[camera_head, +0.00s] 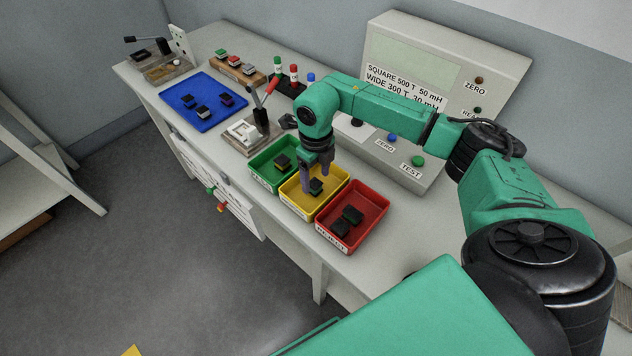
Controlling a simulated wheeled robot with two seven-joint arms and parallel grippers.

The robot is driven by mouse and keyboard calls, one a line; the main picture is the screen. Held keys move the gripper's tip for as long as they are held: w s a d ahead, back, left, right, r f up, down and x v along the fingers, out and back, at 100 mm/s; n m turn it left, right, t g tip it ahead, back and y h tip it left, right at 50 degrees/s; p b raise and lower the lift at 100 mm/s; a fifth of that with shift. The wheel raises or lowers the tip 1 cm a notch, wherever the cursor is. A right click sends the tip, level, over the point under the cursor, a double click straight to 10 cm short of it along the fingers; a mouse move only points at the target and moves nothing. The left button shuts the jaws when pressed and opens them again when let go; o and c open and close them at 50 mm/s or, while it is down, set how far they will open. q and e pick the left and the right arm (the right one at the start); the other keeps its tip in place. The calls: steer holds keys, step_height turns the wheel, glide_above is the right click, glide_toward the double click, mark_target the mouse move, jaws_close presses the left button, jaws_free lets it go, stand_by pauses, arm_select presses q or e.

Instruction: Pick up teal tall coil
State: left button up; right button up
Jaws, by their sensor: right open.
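I cannot make out a clearly teal tall coil. Small dark blocks with hard-to-read colours lie in the trays and on the mat. My right gripper (316,174) points down over the yellow tray (334,204), its fingers apart. A dark block (316,187) lies in that tray by the fingertips; I cannot tell whether they touch it. Another dark block with a yellowish side (283,162) is in the green tray (262,182). Two dark blocks (347,221) are in the red tray (375,222). My left gripper is not in view.
A blue mat (187,112) with several dark parts lies at the left. Behind it is a wooden rack (239,72) with small coloured-top pieces. A red-handled lever fixture (254,131) stands left of the trays. A large tester panel (440,85) stands behind my right arm.

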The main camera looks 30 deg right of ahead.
mark_target(315, 183)
steer(key=shift+w+a+f+p, duration=0.1)
steer(key=shift+f+p, duration=0.4)
steer(key=shift+f, duration=1.35)
jaws_close()
steer(key=shift+r, duration=0.1)
